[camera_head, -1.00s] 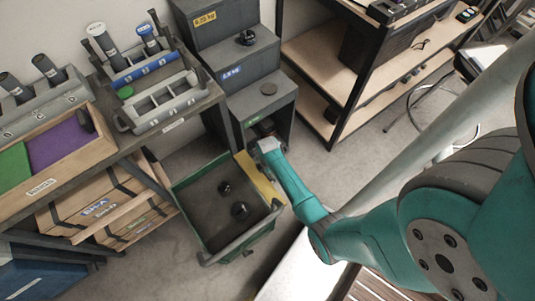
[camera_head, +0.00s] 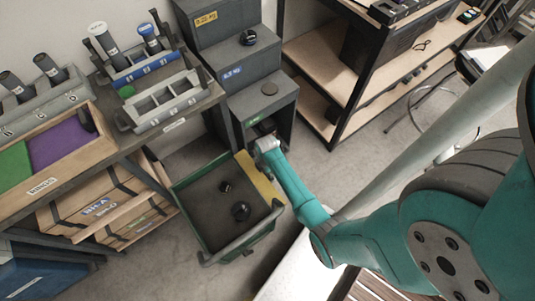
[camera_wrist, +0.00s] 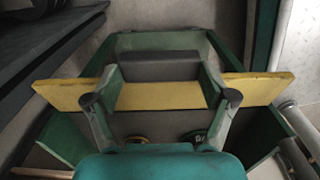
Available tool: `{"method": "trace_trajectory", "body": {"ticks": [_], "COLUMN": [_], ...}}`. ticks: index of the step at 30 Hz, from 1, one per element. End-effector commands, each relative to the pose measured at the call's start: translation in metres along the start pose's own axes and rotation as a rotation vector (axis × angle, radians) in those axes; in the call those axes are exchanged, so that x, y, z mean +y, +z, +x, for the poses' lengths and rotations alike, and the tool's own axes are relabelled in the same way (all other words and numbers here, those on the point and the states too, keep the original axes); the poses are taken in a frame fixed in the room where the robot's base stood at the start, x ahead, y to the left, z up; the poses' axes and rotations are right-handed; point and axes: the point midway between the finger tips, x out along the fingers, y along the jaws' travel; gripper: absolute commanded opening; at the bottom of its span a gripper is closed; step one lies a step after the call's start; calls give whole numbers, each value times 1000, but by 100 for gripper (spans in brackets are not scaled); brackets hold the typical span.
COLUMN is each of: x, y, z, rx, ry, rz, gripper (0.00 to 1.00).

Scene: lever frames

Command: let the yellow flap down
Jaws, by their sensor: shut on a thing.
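The yellow flap (camera_head: 257,178) stands along the far right side of the green-rimmed cart (camera_head: 185,210). In the wrist view the flap (camera_wrist: 70,94) spans the picture as a broad yellow board and passes behind my gripper's fingers. A dark block (camera_wrist: 160,66) sits at the flap's edge between my two fingertips. My gripper (camera_wrist: 161,72) is shut on this block, which looks like the flap's handle. In the head view my gripper (camera_head: 265,147) is at the flap's upper end, and its fingertips are hard to make out.
Two dark round knobbed things (camera_head: 239,211) lie in the cart. Grey stepped blocks (camera_head: 262,97) stand just behind my gripper. A workbench (camera_head: 165,127) with racks is at the left, and a wooden shelf (camera_head: 375,95) is at the right. Some floor (camera_head: 375,150) is clear between.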

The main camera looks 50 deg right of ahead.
Motion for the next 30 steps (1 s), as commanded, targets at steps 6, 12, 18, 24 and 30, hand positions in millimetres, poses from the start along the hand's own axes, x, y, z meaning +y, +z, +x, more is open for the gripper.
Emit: {"method": "trace_trajectory", "body": {"ticks": [6, 12, 18, 24, 30], "x": [0, 0, 1, 1, 1], "y": [-2, -1, -1, -1, -1], "z": [0, 0, -13, -48, -87], "rx": [4, 3, 2, 2, 3], "ry": [0, 0, 2, 5, 3], "rz": [0, 0, 0, 0, 0], "gripper": [100, 100, 100, 100, 100]}}
